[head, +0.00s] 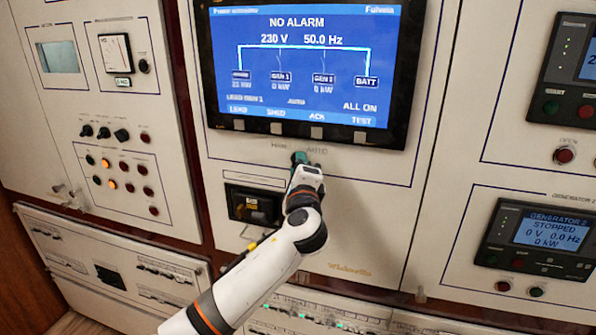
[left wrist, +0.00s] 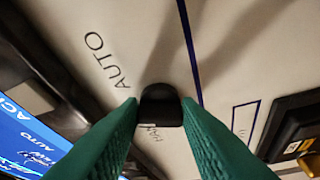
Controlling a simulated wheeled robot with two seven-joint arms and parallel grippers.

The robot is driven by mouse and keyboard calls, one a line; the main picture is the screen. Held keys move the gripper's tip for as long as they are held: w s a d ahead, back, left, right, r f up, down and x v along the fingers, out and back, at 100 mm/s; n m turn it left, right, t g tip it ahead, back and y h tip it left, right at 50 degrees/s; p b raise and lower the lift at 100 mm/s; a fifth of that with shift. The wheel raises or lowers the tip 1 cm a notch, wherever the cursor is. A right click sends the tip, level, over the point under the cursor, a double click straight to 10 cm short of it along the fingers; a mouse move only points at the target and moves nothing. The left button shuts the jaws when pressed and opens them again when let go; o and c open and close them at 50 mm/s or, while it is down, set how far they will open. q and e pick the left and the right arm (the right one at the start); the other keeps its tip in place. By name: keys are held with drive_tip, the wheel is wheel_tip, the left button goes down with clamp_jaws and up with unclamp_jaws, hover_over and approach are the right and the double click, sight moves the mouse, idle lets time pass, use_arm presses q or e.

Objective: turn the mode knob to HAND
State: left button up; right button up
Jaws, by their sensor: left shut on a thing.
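The mode knob (left wrist: 160,104) is a small black knob on the cream panel, seen between my fingertips in the left wrist view. The AUTO label (left wrist: 107,62) is printed up and left of it, and the HAND label (left wrist: 150,132) is partly covered by the fingers. My left gripper (head: 301,160), with green fingers (left wrist: 158,112), is shut on the knob. In the head view the gripper hides the knob, below the faint HAND (head: 279,147) and AUTO (head: 316,149) lettering. I cannot tell which label the knob points at. My right gripper is out of view.
A large blue screen (head: 303,65) in a black bezel with a row of buttons sits just above the gripper. A black boxed device (head: 254,206) is at its lower left. Panels with dials and lamps stand left, and generator controllers (head: 540,236) right. The panel right of the gripper is bare.

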use_arm(q)
drive_tip(key=shift+r+n+g+h+p, duration=0.15)
drive_tip(key=shift+n+g+p, duration=0.45)
drive_tip(key=shift+n, duration=1)
drive_tip(key=shift+r+n+g+h+p, duration=0.15)
drive_tip(key=shift+n+g+p, duration=0.35)
drive_tip(key=shift+n, duration=1.1)
drive_tip(key=shift+r+n+g+h+p, duration=0.15)
drive_tip(key=shift+n+g+p, duration=0.2)
drive_tip(key=shift+n+g, duration=0.85)
drive_tip(key=shift+n+t, duration=0.3)
drive_tip(key=shift+n, duration=0.2)
drive_tip(key=o, duration=0.9)
drive_tip(key=shift+o, duration=0.3)
drive_tip(key=shift+a+r, duration=0.1)
